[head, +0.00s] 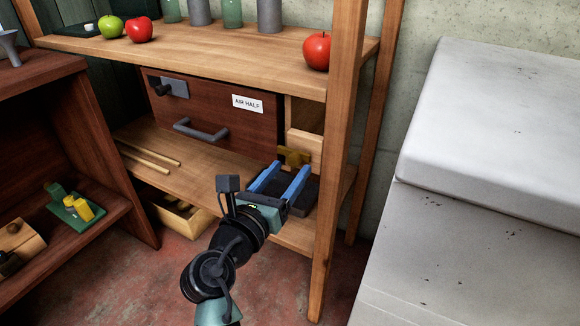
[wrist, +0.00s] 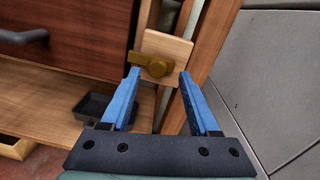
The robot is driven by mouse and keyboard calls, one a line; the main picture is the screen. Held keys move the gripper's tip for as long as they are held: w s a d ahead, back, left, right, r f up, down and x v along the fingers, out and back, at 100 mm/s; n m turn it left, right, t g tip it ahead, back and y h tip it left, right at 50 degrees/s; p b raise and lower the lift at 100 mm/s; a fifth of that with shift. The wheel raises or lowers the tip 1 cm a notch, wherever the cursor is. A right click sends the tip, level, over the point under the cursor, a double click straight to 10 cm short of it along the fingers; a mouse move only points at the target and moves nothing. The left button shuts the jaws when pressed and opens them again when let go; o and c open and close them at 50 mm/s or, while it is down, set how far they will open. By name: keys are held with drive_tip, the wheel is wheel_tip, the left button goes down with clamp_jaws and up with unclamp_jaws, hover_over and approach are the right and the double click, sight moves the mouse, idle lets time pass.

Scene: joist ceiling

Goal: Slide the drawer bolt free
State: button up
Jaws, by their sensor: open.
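The dark brown drawer (head: 215,112) is in the wooden shelf unit, with a grey bar handle (head: 201,130) and a white label reading AIR HALF. A brass bolt (head: 294,155) is at the drawer's lower right, by a pale wooden block (head: 304,145). My gripper (head: 288,168) has blue fingers, open and empty. In the wrist view its fingertips (wrist: 160,74) are on either side of the bolt knob's lower side; whether they touch it I cannot tell.
A dark tray (wrist: 92,103) lies on the shelf below the bolt. A wooden post (head: 340,150) stands close to the right of my gripper. Two sticks (head: 148,158) lie on the shelf at left. A red apple (head: 316,50) sits on the board above.

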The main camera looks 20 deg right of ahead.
drive_tip(key=p+v, duration=0.4)
drive_tip(key=v, duration=0.7)
drive_tip(key=shift+s, duration=0.25)
drive_tip(key=shift+a, duration=0.15)
drive_tip(key=w+a+r+m+t+y+p, duration=0.1)
drive_tip(key=w+a+r+m+t+y, duration=0.2)
drive_tip(key=r+m, duration=0.75)
drive_tip(key=a+r+m+t+y+p, duration=0.1)
drive_tip(key=a+r+m+t+y, duration=0.15)
drive_tip(key=r+m+t, duration=0.75)
drive_tip(key=s+a+r+m+t+y+p, duration=0.1)
drive_tip(key=s+a+r+m+y, duration=0.2)
drive_tip(key=r, duration=0.6)
drive_tip(key=s+r+m+t+y, duration=0.1)
drive_tip(key=s+r+m+y, duration=0.15)
drive_tip(key=s+r, duration=0.5)
drive_tip(key=s+a+r+m+t+y+p, duration=0.1)
drive_tip(key=s+a+r+m+y, duration=0.15)
drive_tip(key=r, duration=0.75)
wheel_tip(320, 180, up, 36)
drive_tip(key=p, duration=3.6)
drive_tip(key=shift+w+d+r+p, duration=0.15)
drive_tip(key=shift+w+d+p, duration=0.2)
